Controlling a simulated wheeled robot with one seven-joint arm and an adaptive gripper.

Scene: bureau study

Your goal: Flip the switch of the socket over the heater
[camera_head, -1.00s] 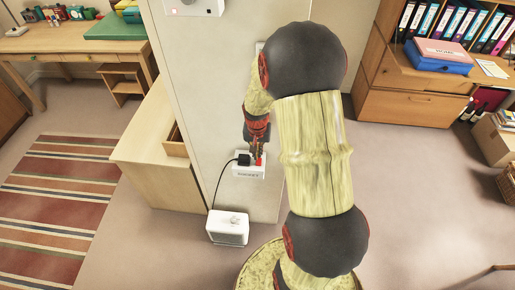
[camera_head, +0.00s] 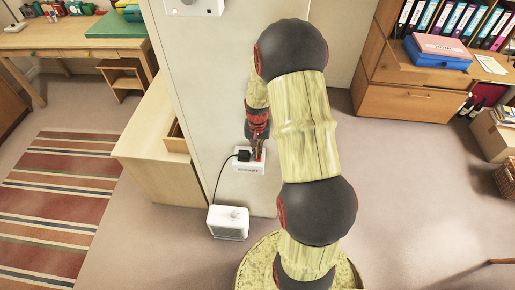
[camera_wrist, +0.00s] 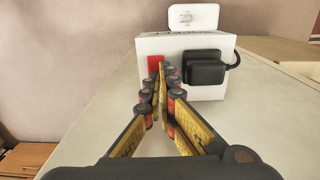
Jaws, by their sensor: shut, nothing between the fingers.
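The socket (camera_head: 249,168) is a white box on the side of the pale panel, above the small white heater (camera_head: 229,223). In the wrist view the socket (camera_wrist: 188,43) shows a red switch (camera_wrist: 154,62) at left and a black plug (camera_wrist: 205,70) at right. The plug (camera_head: 243,155) also shows in the head view. My gripper (camera_head: 257,156) is shut and empty, right beside the plug. In the wrist view its fingertips (camera_wrist: 163,70) overlap the red switch's right edge; I cannot tell whether they touch it.
A black cable (camera_head: 219,181) runs from the plug down to the heater. A wooden cabinet (camera_head: 152,155) stands left of the panel. Another white wall box (camera_head: 196,6) is higher up.

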